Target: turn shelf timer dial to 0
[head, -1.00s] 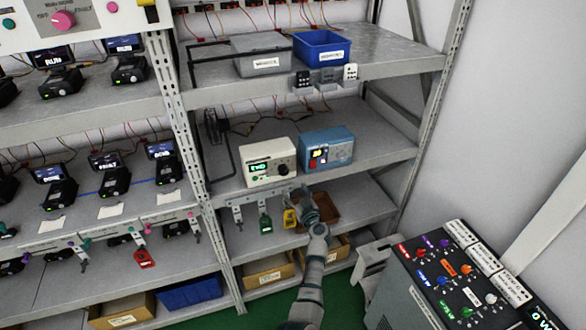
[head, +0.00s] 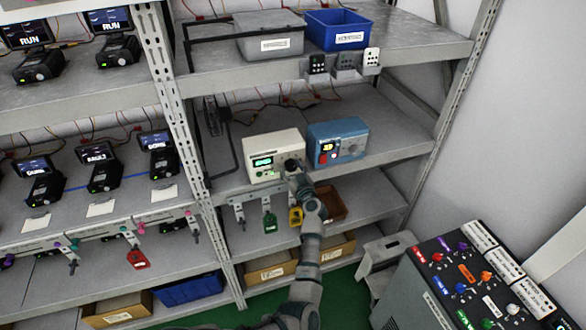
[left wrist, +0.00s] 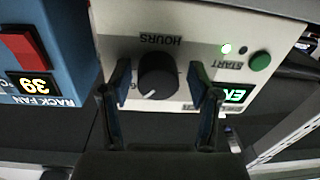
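The white timer box (head: 262,158) stands on the middle shelf, with a lit green display and a black dial on its front. In the left wrist view, upside down, the black dial (left wrist: 157,76) sits below the word HOURS. Its white mark points down and slightly left in that picture. My left gripper (left wrist: 160,80) is open, with one finger on each side of the dial and a gap showing on both sides. In the head view, my left gripper (head: 298,181) is at the box's front and partly covers the dial area. The display (left wrist: 235,96) is partly hidden by a finger. My right gripper is not in view.
A blue box (head: 338,142) with a red switch stands right beside the timer. Coloured tags, including a green one (head: 270,221), hang below the shelf edge. A brown bin (head: 330,203) is on the shelf below. A control console (head: 470,280) stands at lower right.

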